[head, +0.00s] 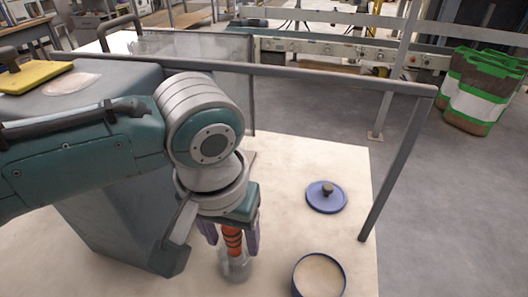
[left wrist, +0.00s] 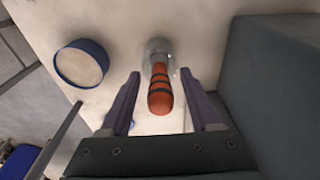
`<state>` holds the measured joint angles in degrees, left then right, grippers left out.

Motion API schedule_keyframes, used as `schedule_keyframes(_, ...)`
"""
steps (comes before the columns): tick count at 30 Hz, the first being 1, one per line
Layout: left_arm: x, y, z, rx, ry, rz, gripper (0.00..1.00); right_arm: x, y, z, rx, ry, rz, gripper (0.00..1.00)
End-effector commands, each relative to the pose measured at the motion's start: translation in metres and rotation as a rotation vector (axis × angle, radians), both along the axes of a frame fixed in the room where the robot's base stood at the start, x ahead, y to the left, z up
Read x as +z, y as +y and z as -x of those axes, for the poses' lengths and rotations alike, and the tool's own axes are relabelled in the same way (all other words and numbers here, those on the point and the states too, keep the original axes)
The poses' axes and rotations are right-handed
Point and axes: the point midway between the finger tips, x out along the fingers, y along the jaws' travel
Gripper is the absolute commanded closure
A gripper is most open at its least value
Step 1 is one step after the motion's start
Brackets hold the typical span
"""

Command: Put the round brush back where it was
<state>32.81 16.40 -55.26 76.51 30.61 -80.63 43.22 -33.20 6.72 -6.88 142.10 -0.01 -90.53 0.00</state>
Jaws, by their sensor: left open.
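The round brush (head: 232,240) shows as an orange handle with dark bands. It stands in a clear glass jar (head: 236,269) on the pale table. The brush handle (left wrist: 160,97) and the jar (left wrist: 158,46) also show in the left wrist view. The brush's lower end is hard to make out in the clear jar. My left gripper (head: 232,246) is open above the jar, with one purple finger on each side of the handle. In the left wrist view my left gripper (left wrist: 160,74) shows a gap between each finger and the handle. My right gripper is out of view.
A round blue tub (head: 344,274) with pale contents stands right of the jar. A blue lid with a knob (head: 326,190) lies behind it. A grey rail (head: 330,80) edges the table. A yellow block with a dark knob (head: 40,76) sits on the grey machine.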

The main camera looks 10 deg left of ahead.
Motion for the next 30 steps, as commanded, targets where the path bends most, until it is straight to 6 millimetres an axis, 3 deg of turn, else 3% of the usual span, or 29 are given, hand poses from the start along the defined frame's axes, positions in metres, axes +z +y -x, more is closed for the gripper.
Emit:
schedule_keyframes(5,0.009,0.0,0.0,0.0,-0.001,0.001,0.37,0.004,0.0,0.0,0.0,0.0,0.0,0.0)
schedule_keyframes(15,0.081,-0.001,0.008,-0.002,-0.003,0.003,0.37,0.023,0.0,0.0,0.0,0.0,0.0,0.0)
schedule_keyframes(21,0.112,-0.001,0.013,0.0,-0.001,0.002,0.37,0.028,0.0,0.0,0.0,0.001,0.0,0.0)
schedule_keyframes(30,0.12,-0.003,0.019,-0.013,0.002,0.014,0.37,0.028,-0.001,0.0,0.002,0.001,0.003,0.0)
